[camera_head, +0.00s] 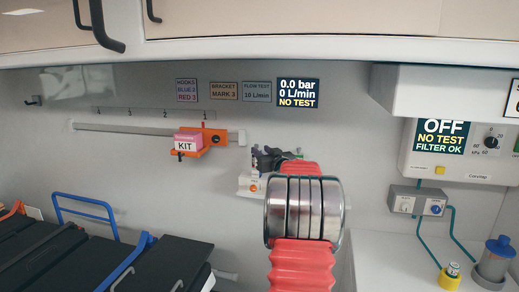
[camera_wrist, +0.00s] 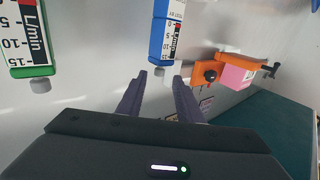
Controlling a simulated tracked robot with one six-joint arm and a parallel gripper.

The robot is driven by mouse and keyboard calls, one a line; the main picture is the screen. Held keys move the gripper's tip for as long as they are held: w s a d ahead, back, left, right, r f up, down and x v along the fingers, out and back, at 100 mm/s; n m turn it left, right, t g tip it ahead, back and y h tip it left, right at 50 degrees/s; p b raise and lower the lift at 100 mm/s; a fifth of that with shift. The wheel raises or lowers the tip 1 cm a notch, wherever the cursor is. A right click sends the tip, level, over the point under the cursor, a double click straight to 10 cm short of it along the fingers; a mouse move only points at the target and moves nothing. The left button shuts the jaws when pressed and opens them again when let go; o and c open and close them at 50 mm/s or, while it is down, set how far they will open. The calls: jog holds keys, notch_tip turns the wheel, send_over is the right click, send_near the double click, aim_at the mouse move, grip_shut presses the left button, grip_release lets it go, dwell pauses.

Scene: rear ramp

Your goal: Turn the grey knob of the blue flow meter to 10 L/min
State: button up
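The blue flow meter (camera_wrist: 166,32) is at the top middle of the wrist view, with a printed scale on its face. Its small grey knob (camera_wrist: 162,66) is at its lower end in the picture. My gripper (camera_wrist: 160,78) is open, its two dark fingers apart, with the knob just beyond and between the fingertips; I see no clear contact. In the head view my arm hides most of the gripper and the flow meters. The wall display (camera_head: 298,93) reads 0.0 bar, 0 L/min, NO TEST.
A green flow meter (camera_wrist: 32,40) with its own grey knob (camera_wrist: 40,86) is left in the wrist view. An orange bracket (camera_wrist: 209,73) holding a pink kit box (camera_wrist: 236,77) is close on the right. A sign (camera_head: 257,92) reads FLOW TEST 10 L/min.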

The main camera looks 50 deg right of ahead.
aim_at(257, 147)
jog(key=shift+x, duration=1.95)
grip_shut()
jog(key=shift+w+d, duration=0.1)
jog(key=shift+d, duration=0.15)
jog(key=shift+a, duration=0.25)
